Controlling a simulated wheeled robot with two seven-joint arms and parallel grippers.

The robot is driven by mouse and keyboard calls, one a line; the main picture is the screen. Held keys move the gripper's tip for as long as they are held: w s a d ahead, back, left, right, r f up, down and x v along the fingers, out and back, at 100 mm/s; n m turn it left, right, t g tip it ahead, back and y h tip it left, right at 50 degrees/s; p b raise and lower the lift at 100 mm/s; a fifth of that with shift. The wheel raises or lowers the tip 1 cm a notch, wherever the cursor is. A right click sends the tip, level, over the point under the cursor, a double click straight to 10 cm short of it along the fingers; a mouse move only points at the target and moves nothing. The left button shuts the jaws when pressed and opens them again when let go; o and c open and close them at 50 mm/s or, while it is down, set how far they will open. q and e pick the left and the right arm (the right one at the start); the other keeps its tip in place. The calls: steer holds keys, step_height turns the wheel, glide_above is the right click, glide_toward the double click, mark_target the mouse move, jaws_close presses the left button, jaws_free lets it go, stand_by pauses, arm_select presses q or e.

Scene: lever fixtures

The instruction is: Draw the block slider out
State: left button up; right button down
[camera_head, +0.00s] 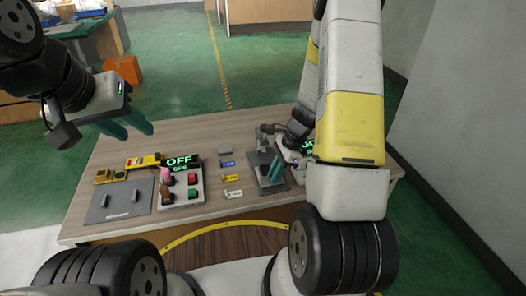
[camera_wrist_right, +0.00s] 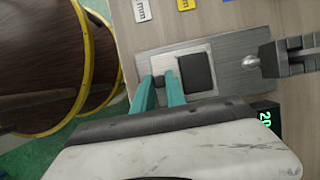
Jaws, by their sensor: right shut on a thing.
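The block slider fixture is a grey metal plate (camera_head: 262,158) on the table right of centre. In the right wrist view it shows a pale raised part (camera_wrist_right: 146,66) and a dark square block (camera_wrist_right: 198,72). My right gripper (camera_head: 275,168) reaches down to the fixture; in the right wrist view its teal fingertips (camera_wrist_right: 159,84) are closed around a small dark piece at the fixture's near edge. The fingers and arm partly hide the fixture. My left gripper (camera_head: 128,122) hangs above the table's left side, its teal fingers apart and empty.
A button box (camera_head: 181,187) with a green OFF display stands on the left, beside a grey plate (camera_head: 116,202) and a yellow part (camera_head: 143,160). Small labels lie mid-table. A metal knob (camera_wrist_right: 251,62) stands beside the slider.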

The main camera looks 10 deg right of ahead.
steer(key=shift+s, duration=1.25)
steer(key=c, duration=1.6)
jaws_free()
steer(key=shift+s, duration=0.1)
steer(key=shift+c, duration=0.2)
steer(key=shift+d, duration=0.1)
steer(key=shift+d+r, duration=0.1)
steer(key=shift+r, duration=0.2)
steer(key=v, duration=0.7)
steer(key=shift+r, duration=0.15)
